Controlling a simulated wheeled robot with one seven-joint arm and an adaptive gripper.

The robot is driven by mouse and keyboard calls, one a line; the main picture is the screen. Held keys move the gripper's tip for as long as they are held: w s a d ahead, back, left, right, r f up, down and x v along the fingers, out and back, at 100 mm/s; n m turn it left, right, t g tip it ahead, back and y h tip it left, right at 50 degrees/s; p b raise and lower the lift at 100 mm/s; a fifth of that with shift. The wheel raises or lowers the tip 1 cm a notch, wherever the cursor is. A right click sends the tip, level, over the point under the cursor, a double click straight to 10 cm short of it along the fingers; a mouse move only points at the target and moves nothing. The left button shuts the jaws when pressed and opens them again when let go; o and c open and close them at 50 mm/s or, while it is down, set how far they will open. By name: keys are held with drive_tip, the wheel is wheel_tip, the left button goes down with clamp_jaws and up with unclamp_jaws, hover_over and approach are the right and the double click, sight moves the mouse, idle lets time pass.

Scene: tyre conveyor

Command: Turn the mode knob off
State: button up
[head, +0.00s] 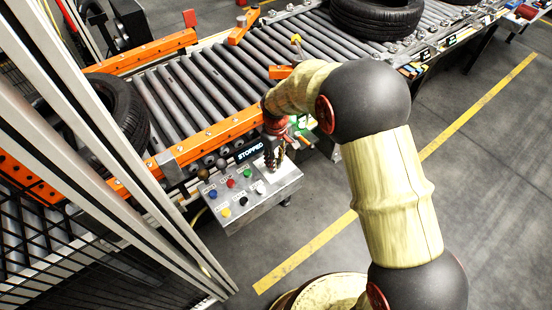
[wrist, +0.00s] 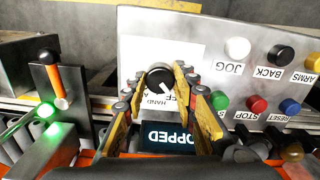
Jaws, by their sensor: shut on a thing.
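The mode knob (wrist: 157,73) is black with a white pointer mark, on a white plate of the control box (head: 232,214). In the wrist view the pointer slants toward the lower right, and a HAND label sits below the knob; another label is partly covered by a finger. My gripper (wrist: 160,82) has a finger on each side of the knob and is shut on it. In the head view my gripper (head: 274,155) reaches down onto the box's right part and hides the knob. The display (head: 250,152) reads STOPPED; it also shows upside down in the wrist view (wrist: 168,138).
Beside the knob are coloured buttons, including a green one (wrist: 220,101), a red one (wrist: 258,104) and a white JOG one (wrist: 237,48). A green-lit post (wrist: 46,110) stands at left. Behind the box runs the roller conveyor (head: 200,90) with tyres (head: 376,16).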

drive_tip(key=shift+n, duration=0.3)
drive_tip(key=o, duration=1.1)
drive_tip(key=shift+c, duration=0.2)
drive_tip(key=shift+o, duration=0.4)
wheel_tip(320, 180, up, 12)
